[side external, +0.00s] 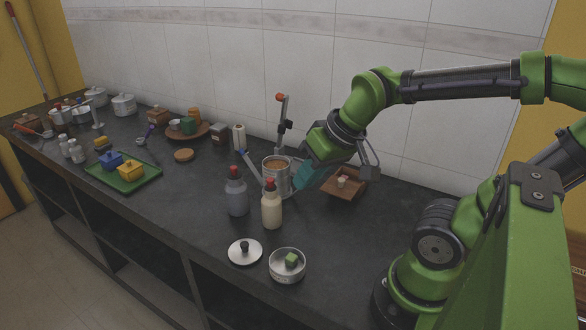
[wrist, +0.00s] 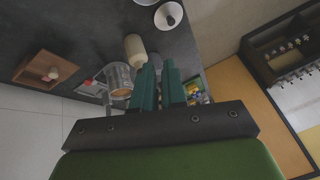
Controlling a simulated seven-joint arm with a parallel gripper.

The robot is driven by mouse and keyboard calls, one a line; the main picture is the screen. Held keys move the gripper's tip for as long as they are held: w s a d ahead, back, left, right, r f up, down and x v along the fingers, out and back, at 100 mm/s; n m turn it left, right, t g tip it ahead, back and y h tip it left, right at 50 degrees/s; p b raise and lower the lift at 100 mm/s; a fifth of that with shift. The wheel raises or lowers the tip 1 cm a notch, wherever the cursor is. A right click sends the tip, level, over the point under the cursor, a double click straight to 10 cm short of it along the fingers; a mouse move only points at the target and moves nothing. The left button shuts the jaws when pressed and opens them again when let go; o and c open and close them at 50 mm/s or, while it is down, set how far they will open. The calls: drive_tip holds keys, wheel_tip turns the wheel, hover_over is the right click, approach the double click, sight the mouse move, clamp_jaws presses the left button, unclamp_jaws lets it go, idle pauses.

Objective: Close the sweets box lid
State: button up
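A low round steel tin (side external: 287,266) with a green cube (side external: 291,260) inside stands open near the counter's front edge. A round steel lid with a dark knob (side external: 244,254) lies flat on the counter to its left; it also shows in the wrist view (wrist: 168,17). The pictures do not label which container is the sweets box. My gripper (side external: 306,178), with teal fingers, is above the counter behind the tin, close to the steel canister (side external: 277,180). In the wrist view its fingers (wrist: 159,68) are close together, with nothing seen between them.
A cream bottle (side external: 272,208) and a grey bottle (side external: 236,196), both red-topped, stand between canister and lid. A small wooden box (side external: 345,194) with pale pieces sits to the right. A green tray (side external: 112,172) with two pots is at left. The counter right of the tin is clear.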

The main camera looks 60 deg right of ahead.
drive_tip(key=d+f+n+g+h, duration=0.1)
drive_tip(key=d+n, duration=0.1)
drive_tip(key=n, duration=0.1)
drive_tip(key=d+f+n+g+h, duration=0.1)
drive_tip(key=d+f+n, duration=0.1)
drive_tip(key=d, duration=0.1)
drive_tip(key=d+f+n+g, duration=0.1)
drive_tip(key=d+f+n, duration=0.1)
drive_tip(key=n, duration=0.1)
drive_tip(key=shift+w+d+n+h, duration=0.1)
drive_tip(key=shift+d+n+h, duration=0.2)
drive_tip(key=shift+d+h, duration=0.1)
clamp_jaws()
drive_tip(key=n+g+h, duration=0.2)
drive_tip(key=n+h, duration=0.1)
drive_tip(key=n, duration=1.3)
approach(339, 191)
drive_tip(key=f, duration=0.3)
drive_tip(key=a+f, duration=0.1)
drive_tip(key=shift+s+f, duration=0.15)
drive_tip(key=shift+s, duration=0.2)
drive_tip(key=d, duration=0.1)
drive_tip(key=w+d, duration=0.1)
drive_tip(key=d, duration=0.1)
drive_tip(key=shift+f, duration=0.15)
drive_tip(key=shift+w+d, duration=0.1)
drive_tip(key=shift+d, duration=0.45)
drive_tip(key=d, duration=0.8)
drive_tip(key=shift+d, duration=0.2)
